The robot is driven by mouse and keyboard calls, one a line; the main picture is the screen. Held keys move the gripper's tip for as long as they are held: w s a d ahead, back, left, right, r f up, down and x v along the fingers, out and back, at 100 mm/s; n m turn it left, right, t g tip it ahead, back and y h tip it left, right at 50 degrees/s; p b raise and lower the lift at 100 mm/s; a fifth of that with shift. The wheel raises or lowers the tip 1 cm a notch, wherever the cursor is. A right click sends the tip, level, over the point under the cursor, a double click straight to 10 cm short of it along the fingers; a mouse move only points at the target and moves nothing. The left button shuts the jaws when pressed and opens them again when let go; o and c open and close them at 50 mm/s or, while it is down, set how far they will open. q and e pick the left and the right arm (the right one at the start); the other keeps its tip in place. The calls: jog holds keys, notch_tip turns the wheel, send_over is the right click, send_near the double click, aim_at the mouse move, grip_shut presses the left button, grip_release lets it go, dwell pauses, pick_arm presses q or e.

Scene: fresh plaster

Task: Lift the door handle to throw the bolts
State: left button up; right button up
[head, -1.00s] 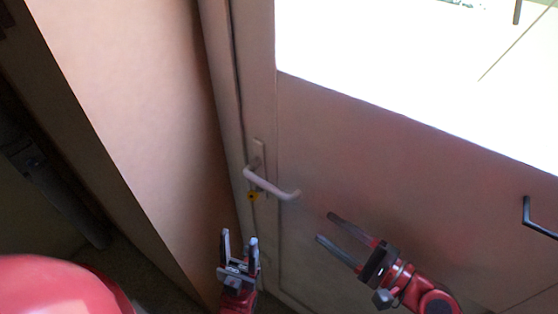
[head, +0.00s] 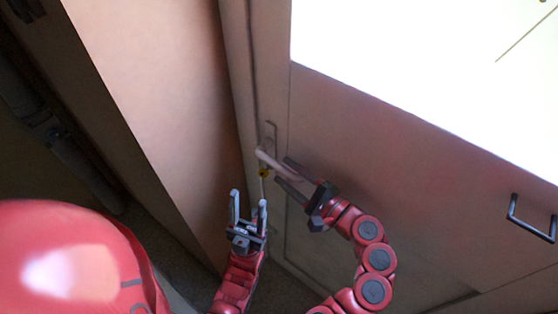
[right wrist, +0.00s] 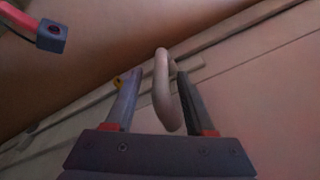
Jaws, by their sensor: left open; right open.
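The door handle (head: 270,158) is a pale lever on a narrow plate (head: 271,133) near the door's left edge. My right gripper (head: 288,171) is open at the lever, its fingers reaching over the lever's free end. In the right wrist view the handle (right wrist: 162,90) lies between the two open fingers (right wrist: 155,95), with a gap to the right finger; contact with the left finger is unclear. My left gripper (head: 249,207) is open and empty, below the handle and close to the door edge. The bolts are not visible.
A yellow lock cylinder (head: 264,173) sits just below the handle. A plain wall (head: 165,110) stands left of the door. A dark bar handle (head: 530,219) is on the panel at right. A bright pane (head: 430,70) fills the upper door.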

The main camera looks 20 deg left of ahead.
aim_at(279, 164)
jog(key=shift+x, duration=1.6)
grip_shut()
jog(key=shift+r, duration=0.1)
